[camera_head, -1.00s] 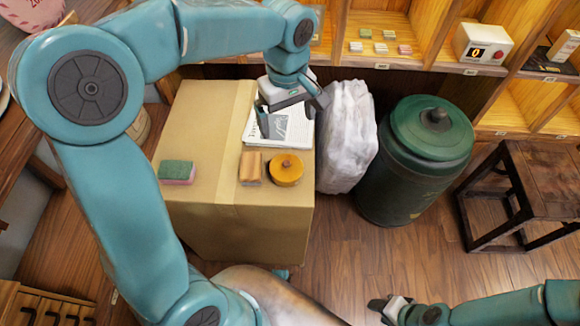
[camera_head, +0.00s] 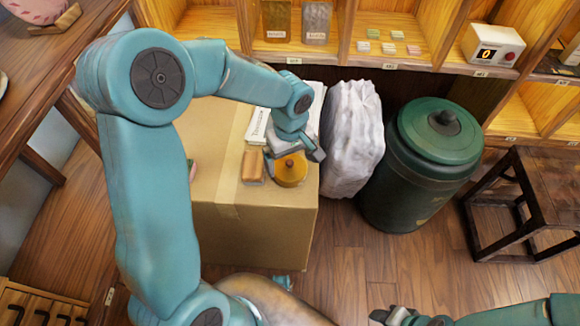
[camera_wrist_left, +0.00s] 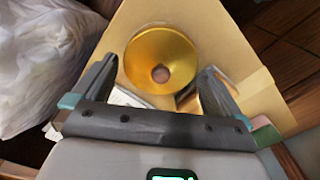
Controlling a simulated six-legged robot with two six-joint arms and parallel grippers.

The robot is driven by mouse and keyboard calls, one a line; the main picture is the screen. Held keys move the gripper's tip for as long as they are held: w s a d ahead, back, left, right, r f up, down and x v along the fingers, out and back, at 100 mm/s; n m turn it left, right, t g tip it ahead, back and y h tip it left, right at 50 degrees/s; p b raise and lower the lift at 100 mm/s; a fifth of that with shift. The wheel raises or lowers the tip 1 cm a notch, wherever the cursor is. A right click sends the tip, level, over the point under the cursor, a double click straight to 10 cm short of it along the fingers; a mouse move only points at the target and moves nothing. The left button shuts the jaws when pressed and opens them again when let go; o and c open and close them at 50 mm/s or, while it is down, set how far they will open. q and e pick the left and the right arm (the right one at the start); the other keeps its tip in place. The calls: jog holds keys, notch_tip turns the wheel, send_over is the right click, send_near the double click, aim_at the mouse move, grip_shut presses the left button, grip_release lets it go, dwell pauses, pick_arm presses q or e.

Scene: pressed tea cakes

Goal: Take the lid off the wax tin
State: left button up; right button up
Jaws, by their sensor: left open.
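The round yellow-orange wax tin (camera_head: 290,174), with a small brown knob on its lid, sits near the front right corner of the cardboard box top (camera_head: 222,185). My left gripper (camera_head: 294,158) is open and just above the tin, partly covering its far side. In the left wrist view the tin (camera_wrist_left: 160,48) shows from above, ahead of and between the two open fingers (camera_wrist_left: 158,72), with nothing held. The lid looks seated on the tin. My right gripper (camera_head: 384,314) is low at the bottom edge, away from the box; its opening is unclear.
A wood-coloured block (camera_head: 253,166) lies close left of the tin. White paper (camera_head: 257,126) lies behind. A sponge (camera_head: 192,169) is mostly hidden by my left arm. A white bag (camera_head: 352,140) and a green lidded bin (camera_head: 420,165) stand right of the box.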

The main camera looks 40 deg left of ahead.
pick_arm(q)
jog(key=shift+f, duration=0.3)
jog(key=c, duration=0.7)
